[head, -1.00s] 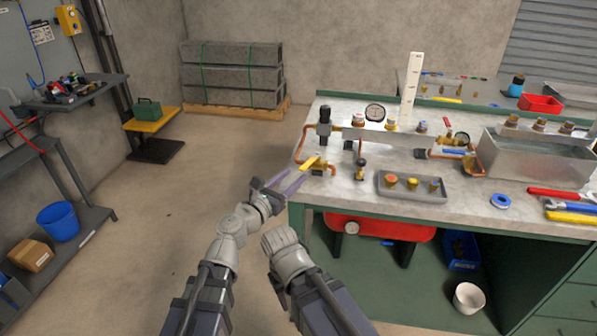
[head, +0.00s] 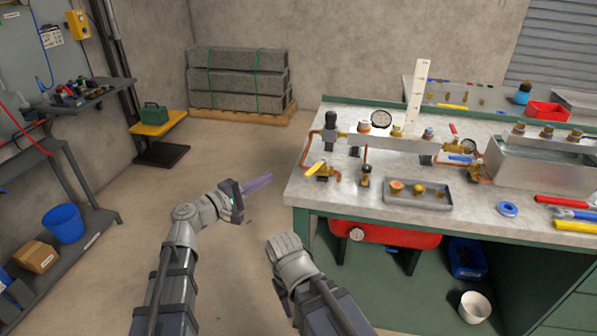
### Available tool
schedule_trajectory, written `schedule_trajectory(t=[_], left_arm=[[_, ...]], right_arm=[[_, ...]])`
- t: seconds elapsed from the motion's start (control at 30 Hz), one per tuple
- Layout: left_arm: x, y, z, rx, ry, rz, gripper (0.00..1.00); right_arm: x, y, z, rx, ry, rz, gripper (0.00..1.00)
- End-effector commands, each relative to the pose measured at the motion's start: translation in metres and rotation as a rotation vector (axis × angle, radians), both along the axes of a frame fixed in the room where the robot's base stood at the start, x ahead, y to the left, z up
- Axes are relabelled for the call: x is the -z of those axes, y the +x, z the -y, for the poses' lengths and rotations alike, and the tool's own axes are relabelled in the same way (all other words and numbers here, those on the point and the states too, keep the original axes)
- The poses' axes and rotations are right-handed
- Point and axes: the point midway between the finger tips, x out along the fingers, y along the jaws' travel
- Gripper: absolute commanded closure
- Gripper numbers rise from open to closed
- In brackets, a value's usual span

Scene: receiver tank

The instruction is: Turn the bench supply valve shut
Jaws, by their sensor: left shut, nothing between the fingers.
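A brass valve (head: 323,173) with a yellow lever (head: 314,168) sits at the left front of the workbench, joined to a copper pipe. It looks like the bench supply valve. The lever slants up to the right in the picture. My left gripper (head: 266,179) is shut and empty, over the floor to the left of the bench edge and clear of the lever.
The workbench (head: 455,207) carries a manifold (head: 400,142), a grey tray (head: 420,203) with brass fittings, a metal tank (head: 540,165) and hand tools at the right. A red receiver tank (head: 390,235) is below the bench top. The floor left of the bench is clear.

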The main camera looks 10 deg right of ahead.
Motion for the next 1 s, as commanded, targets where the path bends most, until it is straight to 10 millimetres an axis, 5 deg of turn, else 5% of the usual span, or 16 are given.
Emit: schedule_trajectory(t=[0.47, 1.0], left_arm=[[0.0, 0.004, -0.01, 0.032, 0.115, 0.169, 1.0], [0.0, 0.06, 0.073, 0.034, 0.113, 0.167, 1.0]], right_arm=[[0.0, 0.0, 0.0, 0.0, 0.0, 0.0, 0.5], [0.0, 0.0, 0.0, 0.0, 0.0, 0.0, 0.5]])
